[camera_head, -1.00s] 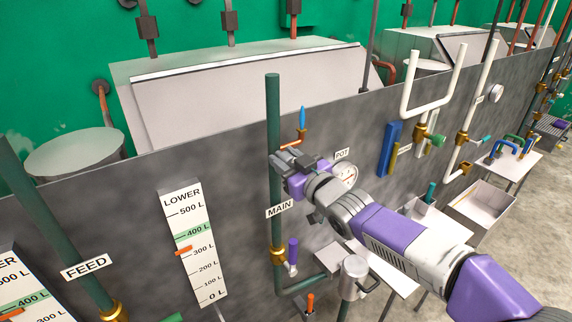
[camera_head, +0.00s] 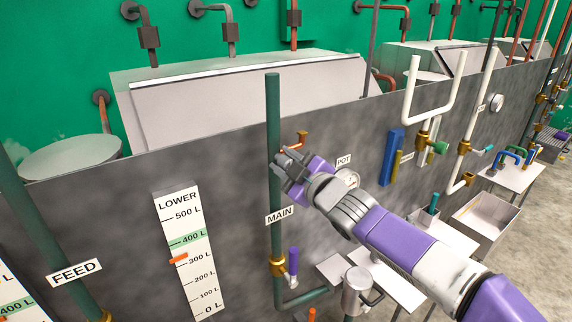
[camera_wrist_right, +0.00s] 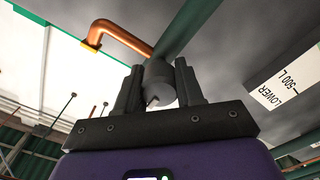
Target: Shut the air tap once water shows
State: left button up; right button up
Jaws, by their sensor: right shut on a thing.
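The air tap's copper outlet (camera_head: 302,137) is beside the top of the green MAIN pipe (camera_head: 273,120). In the right wrist view the bent copper pipe (camera_wrist_right: 125,36) ends in a brass piece, and I see no water at it. My right gripper (camera_head: 284,160) is at the tap, in front of the MAIN pipe. In the right wrist view its fingers (camera_wrist_right: 160,85) are closed around a grey round part, and the gripper is shut on the air tap. The tap's blue lever is hidden in both views. My left gripper is not in view.
The LOWER gauge (camera_head: 187,225) has an orange marker just above 300 L. A purple-handled valve (camera_head: 293,262) sits low on the MAIN pipe. A dial (camera_head: 350,178) marked POT is behind my right arm. A metal jug (camera_head: 357,290) stands below, with trays (camera_head: 485,216) to the right.

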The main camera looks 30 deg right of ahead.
jog(key=shift+r, duration=0.15)
jog(key=o, duration=1)
jog(key=shift+o, duration=0.2)
jog(key=s, duration=0.7)
jog(key=shift+s+d+p, duration=0.25)
jog(key=shift+s+p, duration=0.05)
jog(key=shift+p, duration=0.15)
